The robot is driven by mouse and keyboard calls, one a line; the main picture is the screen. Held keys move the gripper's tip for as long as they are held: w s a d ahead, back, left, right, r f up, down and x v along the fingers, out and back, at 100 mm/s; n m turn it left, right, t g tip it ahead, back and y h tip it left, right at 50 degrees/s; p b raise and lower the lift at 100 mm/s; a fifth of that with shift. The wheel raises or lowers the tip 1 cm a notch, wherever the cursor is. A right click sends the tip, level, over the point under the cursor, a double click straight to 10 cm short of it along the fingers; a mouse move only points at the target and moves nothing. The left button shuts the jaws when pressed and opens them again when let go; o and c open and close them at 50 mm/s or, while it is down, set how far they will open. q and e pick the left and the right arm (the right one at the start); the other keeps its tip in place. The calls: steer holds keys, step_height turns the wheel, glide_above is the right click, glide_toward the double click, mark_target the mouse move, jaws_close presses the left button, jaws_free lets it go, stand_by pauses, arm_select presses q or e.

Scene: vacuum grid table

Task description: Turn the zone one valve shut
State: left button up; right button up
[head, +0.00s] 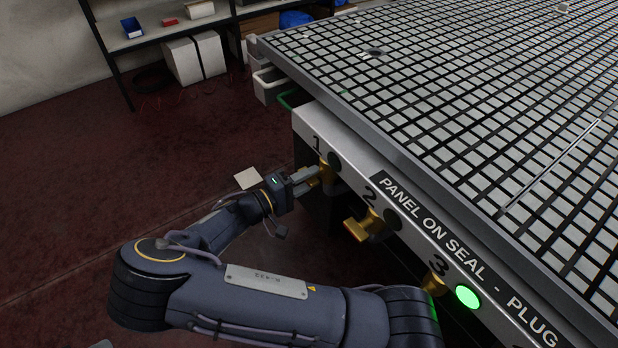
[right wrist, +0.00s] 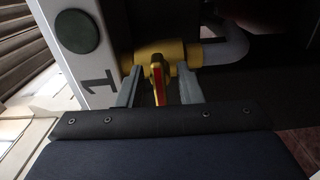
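The zone one valve (head: 326,172) is a brass-yellow valve beside the number 1 on the table's front panel. In the right wrist view its handle (right wrist: 159,84) has a red stripe and sits in front of a yellow valve body (right wrist: 152,54). My right gripper (head: 311,178) is at this valve. In the right wrist view its two grey fingers (right wrist: 160,88) stand on either side of the handle, with a gap visible on each side. The round lamp (right wrist: 77,32) by the 1 is dark. My left gripper is not in view.
The zone two valve (head: 361,228) is beside a dark lamp (head: 393,219). The zone three valve (head: 433,284) is beside a lit green lamp (head: 467,297). The grid table (head: 385,115) overhangs the panel. Bins (head: 270,84) and a shelf (head: 160,35) stand behind.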

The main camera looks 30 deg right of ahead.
steer(key=a, duration=0.7)
steer(key=shift+s+a, duration=0.2)
steer(key=shift+s, duration=0.1)
steer(key=shift+a, duration=0.1)
